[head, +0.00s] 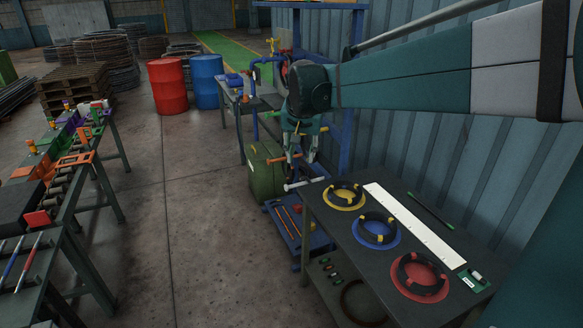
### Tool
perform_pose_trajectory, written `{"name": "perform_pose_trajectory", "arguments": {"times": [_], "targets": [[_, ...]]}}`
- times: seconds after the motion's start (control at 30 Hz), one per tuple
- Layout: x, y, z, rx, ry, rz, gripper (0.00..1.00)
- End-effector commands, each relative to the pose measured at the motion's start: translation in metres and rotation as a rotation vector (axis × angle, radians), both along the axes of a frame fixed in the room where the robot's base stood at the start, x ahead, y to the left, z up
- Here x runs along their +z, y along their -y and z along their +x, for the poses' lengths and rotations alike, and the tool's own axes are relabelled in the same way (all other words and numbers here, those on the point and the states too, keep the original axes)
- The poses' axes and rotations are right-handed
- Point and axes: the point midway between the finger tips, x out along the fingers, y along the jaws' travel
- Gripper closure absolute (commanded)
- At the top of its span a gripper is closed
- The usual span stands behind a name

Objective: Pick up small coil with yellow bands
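My gripper (300,158) points down beyond the table's far left corner, apart from all the coils. Its fingers look parted with nothing visibly between them, though they are small in view.
A long white strip (413,225) and a dark green rod (431,211) lie right of the coils. A corrugated wall (450,155) bounds the right. Open floor (215,240) lies left.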

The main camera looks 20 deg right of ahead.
Motion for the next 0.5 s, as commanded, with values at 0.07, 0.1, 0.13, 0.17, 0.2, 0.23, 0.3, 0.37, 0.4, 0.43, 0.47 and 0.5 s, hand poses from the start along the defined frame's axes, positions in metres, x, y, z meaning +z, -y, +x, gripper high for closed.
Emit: {"name": "perform_pose_trajectory", "arguments": {"times": [0.07,0.1,0.13,0.17,0.2,0.23,0.3,0.37,0.4,0.43,0.47,0.5], "targets": [[-0.003,0.01,0.016,-0.028,-0.005,0.004,0.68],[-0.005,0.015,0.023,-0.042,-0.009,0.006,0.68],[-0.006,0.018,0.028,-0.052,-0.011,0.008,0.68],[-0.008,0.022,0.034,-0.064,-0.014,0.01,0.68],[-0.01,0.027,0.04,-0.078,-0.018,0.012,0.68],[-0.011,0.031,0.045,-0.089,-0.02,0.014,0.68],[-0.015,0.04,0.057,-0.115,-0.024,0.018,0.68],[-0.019,0.047,0.068,-0.136,-0.03,0.021,0.68],[-0.022,0.052,0.074,-0.151,-0.032,0.024,0.68],[-0.024,0.055,0.079,-0.162,-0.035,0.025,0.68],[-0.026,0.059,0.084,-0.172,-0.037,0.027,0.68],[-0.03,0.064,0.091,-0.187,-0.041,0.029,0.68]]}}
